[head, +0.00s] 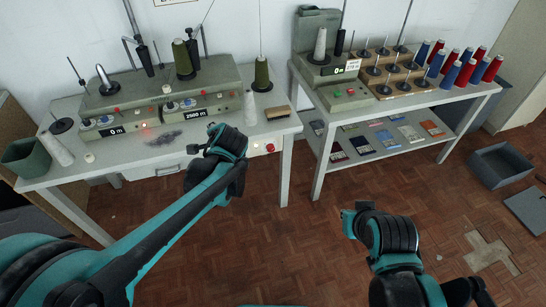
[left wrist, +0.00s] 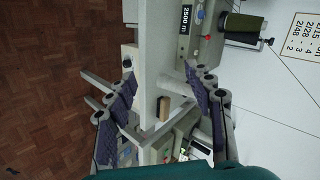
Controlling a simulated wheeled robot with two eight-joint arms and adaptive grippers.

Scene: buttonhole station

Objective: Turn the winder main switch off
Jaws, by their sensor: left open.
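The grey yarn winder (head: 165,95) stands on the left table with two displays, "0 m" and "2500 m". A white box with a red knob (head: 270,148), which looks like the main switch, is on the table's front edge at the right end. The knob's setting is too small to read. My left gripper (head: 201,138) is open and empty above the table's front edge, left of the box. In the left wrist view its fingers (left wrist: 158,68) are spread, with the winder and table between and beyond them. My right gripper (head: 355,212) is over the floor, away from the tables; its fingers are unclear.
A white cone (head: 249,108) and a brown block (head: 277,113) stand near the table's right end. A dark lint patch (head: 152,151) lies in front of the winder. The right table (head: 400,99) holds another machine and several spools. The floor between is clear.

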